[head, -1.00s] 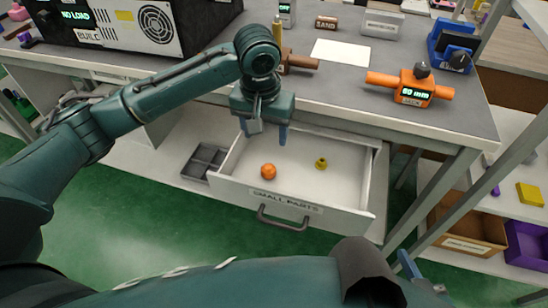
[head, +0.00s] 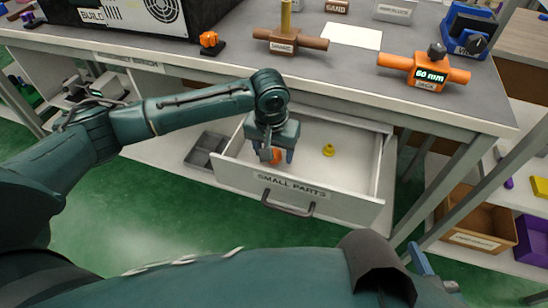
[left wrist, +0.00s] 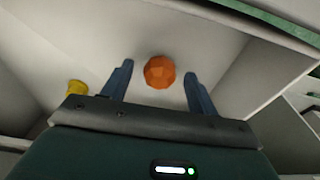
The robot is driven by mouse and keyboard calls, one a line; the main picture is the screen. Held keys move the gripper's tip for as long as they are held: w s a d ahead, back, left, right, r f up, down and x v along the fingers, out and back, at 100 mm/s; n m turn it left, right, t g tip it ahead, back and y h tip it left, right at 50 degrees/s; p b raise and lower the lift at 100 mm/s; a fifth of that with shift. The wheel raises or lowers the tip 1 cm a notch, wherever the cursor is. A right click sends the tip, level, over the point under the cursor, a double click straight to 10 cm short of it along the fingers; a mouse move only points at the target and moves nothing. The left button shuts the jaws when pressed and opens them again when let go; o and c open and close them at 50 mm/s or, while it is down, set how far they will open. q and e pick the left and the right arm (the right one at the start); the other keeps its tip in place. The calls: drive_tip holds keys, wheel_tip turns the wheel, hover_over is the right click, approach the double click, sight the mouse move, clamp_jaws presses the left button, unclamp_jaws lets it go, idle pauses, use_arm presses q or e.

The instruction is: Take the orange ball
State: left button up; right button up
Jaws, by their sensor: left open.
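The orange ball (left wrist: 160,72) lies on the floor of the open white drawer (head: 350,175) marked "SMALL PARTS". In the left wrist view it sits between and slightly ahead of my open left fingers (left wrist: 160,85), touching neither as far as I see. In the head view my left gripper (head: 276,155) reaches down into the drawer and hides most of the ball (head: 277,156).
A small yellow piece (head: 328,150) lies in the drawer, right of the ball in the head view. It also shows in the left wrist view (left wrist: 76,88). The drawer walls stand close around my gripper. The workbench (head: 340,75) overhangs the drawer's back.

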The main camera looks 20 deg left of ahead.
use_arm(q)
drive_tip(key=shift+f, duration=0.1)
drive_tip(key=shift+c, duration=0.2)
drive_tip(key=c, duration=1)
